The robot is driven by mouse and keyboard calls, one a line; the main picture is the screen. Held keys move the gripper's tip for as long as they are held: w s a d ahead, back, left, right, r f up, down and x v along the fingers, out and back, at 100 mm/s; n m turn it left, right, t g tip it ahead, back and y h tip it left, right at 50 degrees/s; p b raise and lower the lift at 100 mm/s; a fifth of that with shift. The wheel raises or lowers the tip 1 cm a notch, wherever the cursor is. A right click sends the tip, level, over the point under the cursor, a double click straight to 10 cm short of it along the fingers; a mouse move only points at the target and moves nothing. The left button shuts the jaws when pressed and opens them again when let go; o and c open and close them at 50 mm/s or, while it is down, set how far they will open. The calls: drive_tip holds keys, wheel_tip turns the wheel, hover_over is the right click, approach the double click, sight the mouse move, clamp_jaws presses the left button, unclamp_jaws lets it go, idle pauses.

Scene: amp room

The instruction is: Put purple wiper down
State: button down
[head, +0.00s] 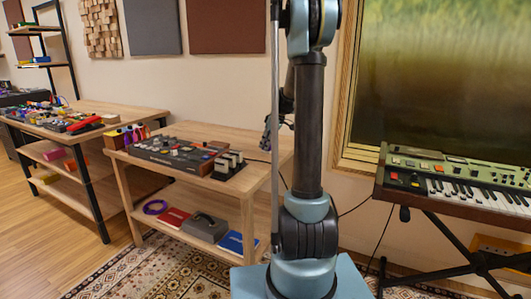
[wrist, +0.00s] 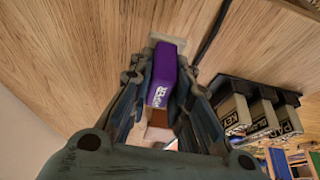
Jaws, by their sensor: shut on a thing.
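The purple wiper (wrist: 163,72), a purple block with white lettering, is between the two fingers of my gripper (wrist: 162,90) in the wrist view. My gripper is shut on it. A pale strip shows at the wiper's far end, against the wood of the table top (wrist: 85,70). I cannot tell whether the wiper touches the wood. In the head view my gripper (head: 268,133) is small and partly behind my arm, over the right back part of the middle wooden table (head: 205,133). The wiper cannot be made out there.
A dark cable (wrist: 212,32) runs past the fingers. A keyboard (head: 465,180) stands at right.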

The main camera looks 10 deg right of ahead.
drive_tip(key=shift+f, duration=1.6)
drive_tip(key=c, duration=1.5)
unclamp_jaws()
drive_tip(key=shift+r, duration=0.1)
